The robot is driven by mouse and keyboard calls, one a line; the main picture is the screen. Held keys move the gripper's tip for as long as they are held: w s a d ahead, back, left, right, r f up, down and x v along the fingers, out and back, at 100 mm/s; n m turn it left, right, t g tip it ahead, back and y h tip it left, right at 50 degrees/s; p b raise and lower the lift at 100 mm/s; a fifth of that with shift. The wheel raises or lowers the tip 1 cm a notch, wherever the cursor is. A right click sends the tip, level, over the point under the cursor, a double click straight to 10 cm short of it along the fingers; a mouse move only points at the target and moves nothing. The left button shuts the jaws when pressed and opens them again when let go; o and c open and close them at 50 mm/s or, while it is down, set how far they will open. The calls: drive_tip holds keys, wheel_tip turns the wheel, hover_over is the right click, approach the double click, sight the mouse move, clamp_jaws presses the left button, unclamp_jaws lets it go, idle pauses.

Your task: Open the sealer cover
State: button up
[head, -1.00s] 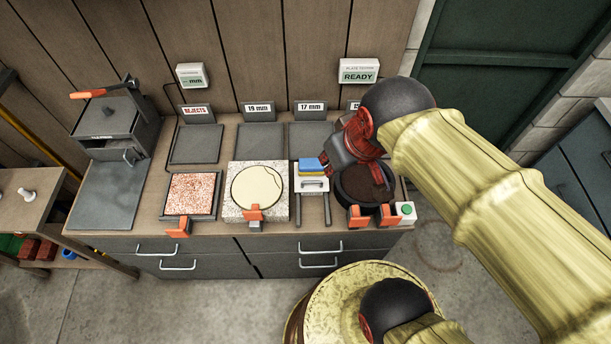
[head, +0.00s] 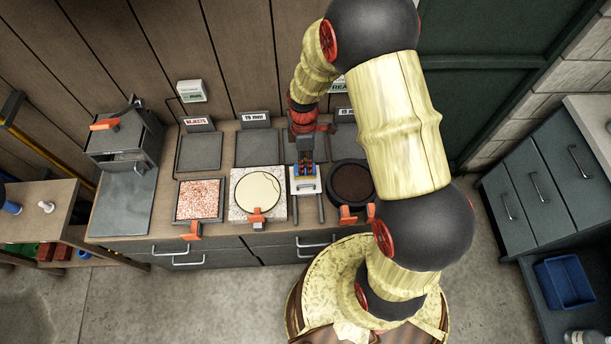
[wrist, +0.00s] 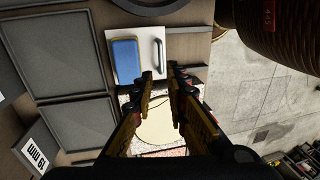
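A dark grey box with a sloped lid (head: 112,135) and an orange handle (head: 105,124) stands at the left end of the counter; its lid looks down. No label says sealer, so I cannot tell for sure that this is its cover. My gripper (head: 303,165) is far to the right of it, above a white plate (head: 306,186) with a blue block, which it partly hides. In the wrist view my gripper (wrist: 160,75) has its fingers apart with nothing between them.
A speckled tile (head: 199,199), a slab with a cream disc (head: 258,191) and a dark round pan (head: 352,183) line the counter front. Orange clamps stick out at its edge. A flat grey plate (head: 121,204) before the box is bare.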

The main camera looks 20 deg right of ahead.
drive_tip(key=b, duration=0.1)
hover_over(306, 181)
drive_tip(key=s+a, duration=0.1)
drive_tip(key=s, duration=0.1)
drive_tip(key=f, duration=0.8)
drive_tip(key=shift+s, duration=0.2)
drive_tip(key=shift+a, duration=0.1)
clamp_jaws()
